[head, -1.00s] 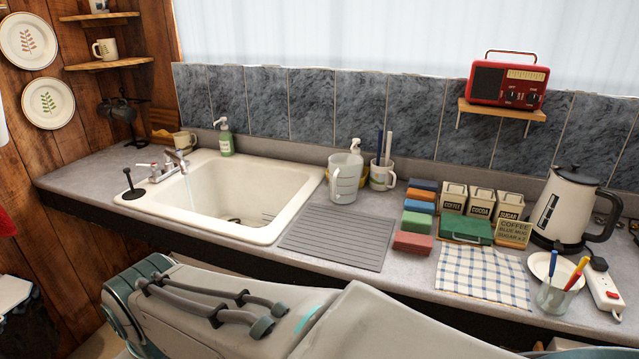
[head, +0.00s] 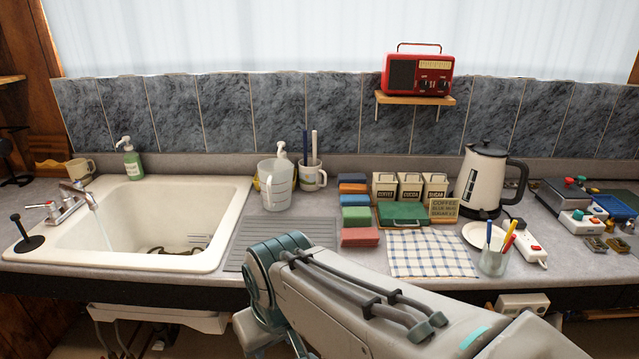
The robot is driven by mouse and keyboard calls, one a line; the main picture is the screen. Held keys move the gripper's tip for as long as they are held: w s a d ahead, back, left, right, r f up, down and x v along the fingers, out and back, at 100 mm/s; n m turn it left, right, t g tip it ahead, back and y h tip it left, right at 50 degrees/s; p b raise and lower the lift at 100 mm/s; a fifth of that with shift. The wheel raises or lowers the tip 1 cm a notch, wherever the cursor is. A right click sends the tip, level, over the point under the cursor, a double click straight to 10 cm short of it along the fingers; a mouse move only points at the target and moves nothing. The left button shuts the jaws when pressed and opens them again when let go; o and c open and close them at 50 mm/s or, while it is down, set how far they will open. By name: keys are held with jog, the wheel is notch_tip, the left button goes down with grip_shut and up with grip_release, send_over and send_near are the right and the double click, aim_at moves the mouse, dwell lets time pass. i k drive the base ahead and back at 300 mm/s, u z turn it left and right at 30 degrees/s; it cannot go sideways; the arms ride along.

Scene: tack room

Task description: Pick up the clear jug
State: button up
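The clear jug (head: 274,186) stands upright on the counter, just right of the sink and behind the ribbed grey drying mat. It is see-through and looks empty, with marks on its side. A white pump bottle (head: 281,153) stands close behind it and a mug holding two rods (head: 313,176) is close to its right. My arm reaches across the lower part of the head view, in front of the counter. My gripper is not in view.
The sink (head: 150,215) has its tap running at the left. The drying mat (head: 275,240) is bare. Right of it are coloured sponges (head: 356,213), tins, a checked cloth (head: 430,255), a glass of pens (head: 492,262) and a kettle (head: 482,182). A radio (head: 417,75) sits on a shelf above.

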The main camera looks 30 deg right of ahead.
aim_at(276, 176)
jog(key=z, duration=0.5)
jog(key=i, duration=1)
jog(key=z, duration=0.05)
